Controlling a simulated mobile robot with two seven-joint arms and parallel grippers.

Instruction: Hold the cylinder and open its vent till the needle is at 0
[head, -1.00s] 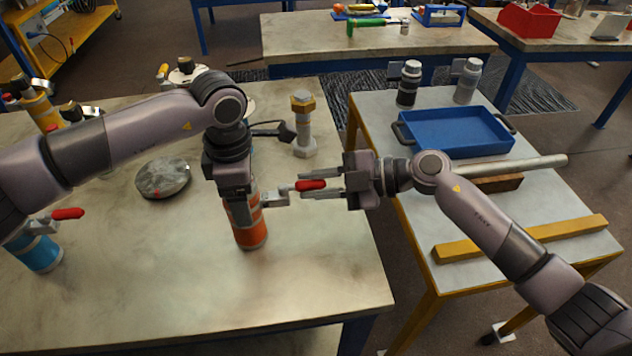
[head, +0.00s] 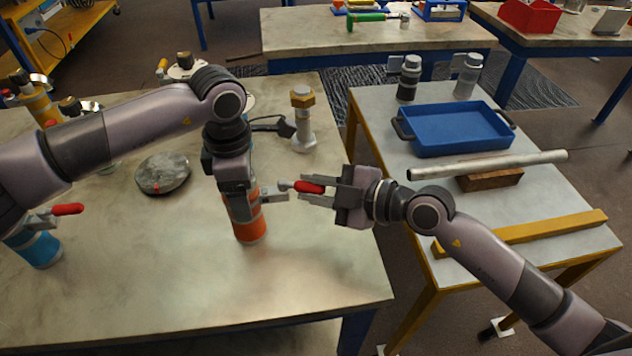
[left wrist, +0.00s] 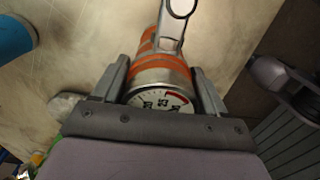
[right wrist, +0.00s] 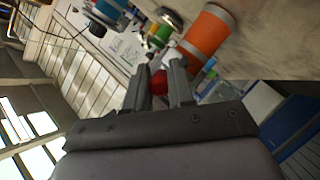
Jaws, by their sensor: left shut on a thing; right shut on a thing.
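The orange cylinder (head: 250,230) stands upright on the near table. My left gripper (head: 238,204) is shut around its upper part from above. In the left wrist view the cylinder (left wrist: 160,70) lies between the two fingers, and its round white gauge (left wrist: 162,99) with a red arc faces the camera; the needle is too small to read. The vent's red handle (head: 308,187) sticks out to the cylinder's right on a grey lever. My right gripper (head: 322,191) is shut on this handle, which also shows between its fingers in the right wrist view (right wrist: 159,82).
A blue cylinder (head: 40,250) with a red handle stands at left. The side table at right holds a blue tray (head: 455,132), a metal pipe (head: 490,165) and a yellow bar (head: 550,232).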

